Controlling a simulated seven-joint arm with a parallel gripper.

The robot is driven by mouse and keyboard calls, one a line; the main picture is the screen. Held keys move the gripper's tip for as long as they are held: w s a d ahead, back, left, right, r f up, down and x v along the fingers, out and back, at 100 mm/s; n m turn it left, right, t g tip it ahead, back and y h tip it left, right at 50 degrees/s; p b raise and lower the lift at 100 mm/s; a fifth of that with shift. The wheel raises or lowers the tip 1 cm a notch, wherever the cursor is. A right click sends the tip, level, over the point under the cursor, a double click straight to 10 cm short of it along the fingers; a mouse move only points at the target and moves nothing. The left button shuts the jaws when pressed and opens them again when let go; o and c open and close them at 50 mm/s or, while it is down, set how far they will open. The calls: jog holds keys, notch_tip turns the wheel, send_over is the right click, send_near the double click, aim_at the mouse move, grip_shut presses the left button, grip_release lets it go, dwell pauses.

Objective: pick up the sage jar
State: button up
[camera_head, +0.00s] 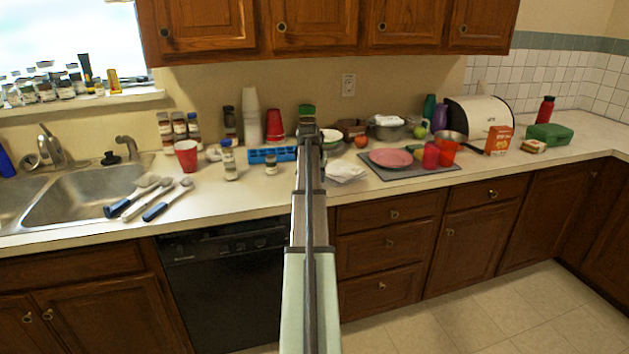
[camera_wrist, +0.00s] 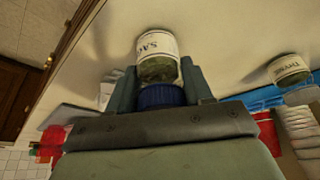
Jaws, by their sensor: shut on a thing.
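The sage jar (camera_wrist: 158,58) shows in the wrist view, with a white label reading "SAGE", green contents and a dark blue lid. My gripper (camera_wrist: 160,80) is shut on it, one finger on each side near the lid. The jar's base points away from the palm, toward the pale counter. I cannot tell whether the base touches the counter. In the head view my arm reaches over the counter and hides the held jar and most of the gripper.
Another labelled jar (camera_wrist: 289,69) stands to the right in the wrist view, near a blue tray (camera_head: 270,155). A red cup (camera_head: 186,155) and utensils (camera_head: 150,195) lie left on the counter. A napkin stack (camera_head: 345,171) and a pink plate (camera_head: 391,158) are right.

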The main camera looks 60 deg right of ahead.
jog(key=shift+c, duration=0.6)
jog(key=shift+r, duration=0.1)
